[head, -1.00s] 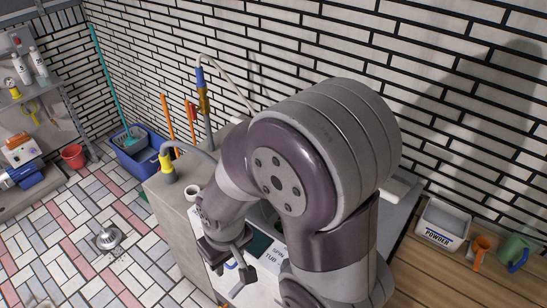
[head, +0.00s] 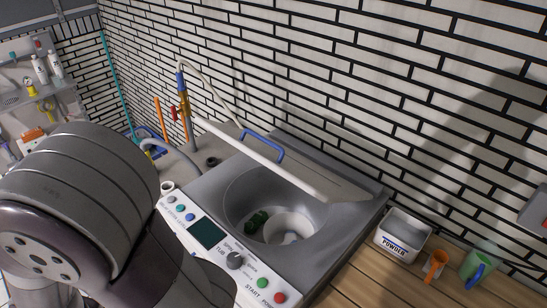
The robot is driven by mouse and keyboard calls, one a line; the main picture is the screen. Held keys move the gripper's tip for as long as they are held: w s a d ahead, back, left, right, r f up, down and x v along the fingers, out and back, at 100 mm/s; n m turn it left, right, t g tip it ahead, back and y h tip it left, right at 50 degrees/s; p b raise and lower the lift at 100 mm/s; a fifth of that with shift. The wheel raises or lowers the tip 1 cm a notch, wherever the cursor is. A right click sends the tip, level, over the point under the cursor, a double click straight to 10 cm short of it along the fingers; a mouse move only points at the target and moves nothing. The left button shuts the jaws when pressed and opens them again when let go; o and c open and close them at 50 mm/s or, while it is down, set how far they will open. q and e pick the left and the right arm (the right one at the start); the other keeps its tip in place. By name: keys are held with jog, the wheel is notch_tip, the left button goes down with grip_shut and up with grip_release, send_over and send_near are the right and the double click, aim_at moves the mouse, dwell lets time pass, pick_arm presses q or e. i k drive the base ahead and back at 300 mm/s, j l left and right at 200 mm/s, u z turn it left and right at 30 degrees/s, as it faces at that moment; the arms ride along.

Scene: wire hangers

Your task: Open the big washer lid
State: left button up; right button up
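The washer (head: 330,235) stands in the middle of the head view. Its lid (head: 255,158) is raised and seen nearly edge-on as a long pale bar, with a blue handle (head: 262,148) showing just behind it. The round tub opening (head: 240,195) below is exposed, with a dark green item (head: 257,222) and a white round part (head: 288,228) inside. Neither of my grippers shows, so I cannot see whether anything touches the lid.
The control panel (head: 222,248) runs along the washer's front edge. A tap with a hose (head: 182,90) stands behind left. The tiled wall closes off the back.

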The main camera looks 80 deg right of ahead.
aim_at(326, 186)
jog(key=k+l+z, duration=0.1)
jog(key=z, duration=0.2)
jog(key=k+l+z, duration=0.1)
jog(key=z, duration=0.25)
jog(key=l+z, duration=0.1)
jog(key=z, duration=0.4)
jog(key=l+z, duration=0.15)
jog(key=z, duration=0.35)
jog(key=k+l+z, duration=0.1)
jog(key=z, duration=0.4)
jog(key=l+z, duration=0.15)
jog(key=z, duration=0.3)
jog(key=k+l+u, duration=0.3)
jog(key=i+j, duration=0.05)
jog(key=i, duration=0.05)
